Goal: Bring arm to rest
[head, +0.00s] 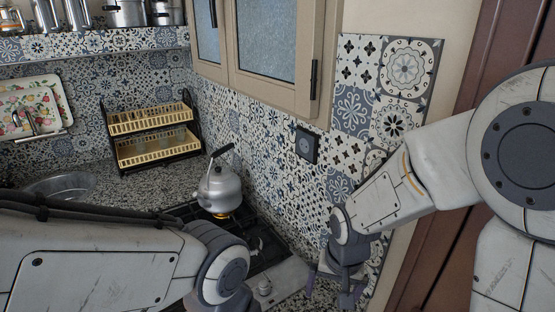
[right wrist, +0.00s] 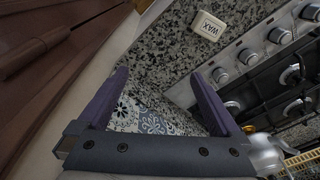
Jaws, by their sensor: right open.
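My right arm comes in from the right in the head view, bent, with its gripper (head: 333,290) pointing down near the tiled wall, at the right of the stove. In the right wrist view this gripper (right wrist: 160,74) has its two purple fingers spread apart with nothing between them but the speckled counter and patterned tiles behind. My left arm (head: 110,262) stretches across the lower left of the head view. Its gripper does not show.
A metal kettle (head: 218,188) stands on the stove (head: 262,240), with an orange glow under it. A white WAX block (right wrist: 208,26) lies on the counter beside the stove knobs (right wrist: 248,57). A two-tier rack (head: 158,150) stands at the back. A brown door (right wrist: 50,55) is close by.

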